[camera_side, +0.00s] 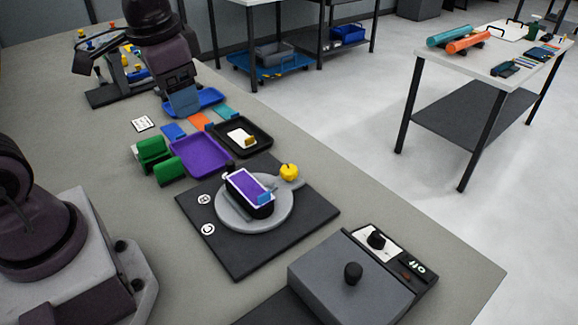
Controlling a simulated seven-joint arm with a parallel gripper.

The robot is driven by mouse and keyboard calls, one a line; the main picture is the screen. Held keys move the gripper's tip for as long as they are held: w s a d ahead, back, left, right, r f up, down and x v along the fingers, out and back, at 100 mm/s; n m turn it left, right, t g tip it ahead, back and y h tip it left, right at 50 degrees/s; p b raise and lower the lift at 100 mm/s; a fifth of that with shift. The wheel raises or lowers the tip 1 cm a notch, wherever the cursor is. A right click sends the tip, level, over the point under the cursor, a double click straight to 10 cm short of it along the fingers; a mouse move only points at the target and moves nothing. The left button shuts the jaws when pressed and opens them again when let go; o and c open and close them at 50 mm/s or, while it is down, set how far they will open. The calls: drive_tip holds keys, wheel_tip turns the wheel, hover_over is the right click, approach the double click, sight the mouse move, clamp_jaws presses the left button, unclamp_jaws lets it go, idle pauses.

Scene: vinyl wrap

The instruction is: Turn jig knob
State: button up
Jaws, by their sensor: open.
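The jig has a dark square base (240,255) on the table, with a round grey plate (228,216) on top. A yellow knob (289,173) sits at the far right edge of the round plate, beside its small grey arm. A dark block with a white-edged purple top (246,184) stands on the plate, with a small light-blue piece (266,198) at its near end. My gripper (183,104) points down over the blue tray at the back, well away from the knob. Its jaws are open; the fingertips are hard to make out against the blue.
A purple tray (203,155), a black tray (265,132) and green blocks (153,150) lie between my gripper and the jig. A grey box with a black knob (353,272) stands at the front right. A tool rack (108,95) is at the back left.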

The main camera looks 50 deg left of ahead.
drive_tip(key=w+f+m+g, duration=0.2)
drive_tip(key=w+f+m, duration=0.3)
drive_tip(key=w+f, duration=0.15)
drive_tip(key=m+h, duration=0.1)
drive_tip(key=m, duration=1.6)
approach(289, 169)
wheel_tip(289, 169, down, 9)
drive_tip(key=shift+s+a+f, duration=0.1)
drive_tip(key=shift+f, duration=0.1)
drive_tip(key=c, duration=0.9)
